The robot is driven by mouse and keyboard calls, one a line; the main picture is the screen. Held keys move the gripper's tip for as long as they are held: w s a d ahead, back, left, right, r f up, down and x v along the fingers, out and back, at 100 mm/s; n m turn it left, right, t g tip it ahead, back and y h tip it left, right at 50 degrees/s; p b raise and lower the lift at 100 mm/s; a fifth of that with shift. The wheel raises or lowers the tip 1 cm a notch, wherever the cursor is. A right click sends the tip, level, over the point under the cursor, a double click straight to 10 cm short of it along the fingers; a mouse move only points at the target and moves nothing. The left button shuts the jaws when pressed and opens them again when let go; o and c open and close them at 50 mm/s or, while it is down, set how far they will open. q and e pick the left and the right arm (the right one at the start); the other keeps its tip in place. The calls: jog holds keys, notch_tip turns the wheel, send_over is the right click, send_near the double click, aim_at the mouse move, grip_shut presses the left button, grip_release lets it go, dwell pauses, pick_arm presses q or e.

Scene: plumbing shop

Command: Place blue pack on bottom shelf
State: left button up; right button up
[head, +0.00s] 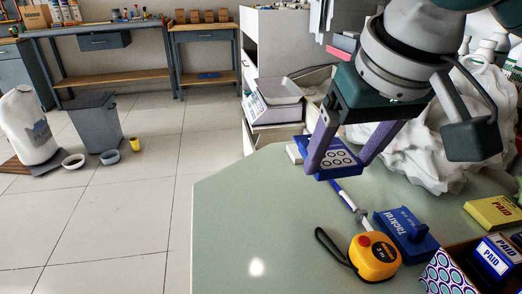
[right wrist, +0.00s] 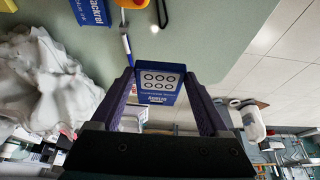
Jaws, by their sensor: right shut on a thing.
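The blue pack (head: 335,164) has a white panel with several dark rings. My right gripper (head: 339,167) is shut on it, with one purple finger on each side, and holds it above the green counter near its back edge. In the right wrist view the pack (right wrist: 159,86) sits between the fingertips. Across the room, a workbench has a wooden lower shelf (head: 190,79) with a small blue item (head: 208,75) on it. A longer bench to its left has a lower shelf (head: 118,78) too. I cannot tell which is the bottom shelf meant. My left gripper is not in view.
A grey bin (head: 95,124) and bowls stand on the floor. The tiled floor between is largely clear.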

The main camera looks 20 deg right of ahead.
jog(key=b, duration=0.3)
send_over(320, 233)
jog(key=s, duration=0.2)
jog(key=f, duration=0.8)
jog(key=shift+w+a+f, duration=0.2)
jog(key=shift+w+f, duration=0.05)
notch_tip(320, 233, down, 4)
jog(key=shift+f+b, duration=0.15)
jog(key=shift+b, duration=0.5)
jog(key=o, duration=1.2)
jog(key=shift+f, duration=0.1)
